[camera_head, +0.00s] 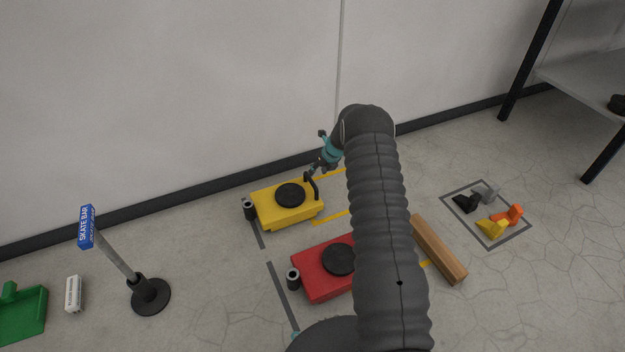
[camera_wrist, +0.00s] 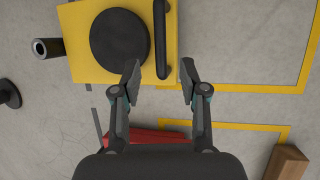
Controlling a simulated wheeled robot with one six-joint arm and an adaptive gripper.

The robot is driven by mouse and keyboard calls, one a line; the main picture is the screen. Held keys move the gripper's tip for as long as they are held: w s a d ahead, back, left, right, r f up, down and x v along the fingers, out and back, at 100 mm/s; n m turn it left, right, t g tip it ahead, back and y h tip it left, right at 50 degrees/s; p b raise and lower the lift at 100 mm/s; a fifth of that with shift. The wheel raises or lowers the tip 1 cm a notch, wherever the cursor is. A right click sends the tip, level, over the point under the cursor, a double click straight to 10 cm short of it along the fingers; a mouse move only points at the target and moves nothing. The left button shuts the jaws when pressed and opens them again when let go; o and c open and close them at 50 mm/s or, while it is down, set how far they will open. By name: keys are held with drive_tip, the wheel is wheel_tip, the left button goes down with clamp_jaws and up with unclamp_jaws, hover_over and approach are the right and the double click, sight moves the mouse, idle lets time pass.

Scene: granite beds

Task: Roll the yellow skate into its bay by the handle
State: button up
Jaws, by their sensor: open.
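The yellow skate (camera_head: 272,212) with a round black pad stands on the floor near the wall. Its black handle (camera_head: 317,188) rises at its right end; in the wrist view the handle (camera_wrist: 161,35) is a dark bar along the skate's right edge. The bay outlined in yellow tape (camera_wrist: 250,88) lies to the right of the skate; in the head view my arm hides much of it. My gripper (camera_wrist: 160,82) is open and empty. Its fingertips appear either side of the handle's lower end in the wrist view; I cannot tell their height relative to it.
A red skate (camera_head: 312,280) stands in front, with a wooden beam (camera_head: 440,250) to its right. A SKATE BAR sign post (camera_head: 150,295) is at left. Several small wedges lie in a taped square (camera_head: 447,199) at right. The wall (camera_head: 220,90) is close behind the yellow skate.

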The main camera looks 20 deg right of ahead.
sight(311, 179)
drive_tip(key=x, duration=0.7)
drive_tip(key=shift+w+f+b, duration=0.1)
drive_tip(key=shift+f+b, duration=0.2)
clamp_jaws()
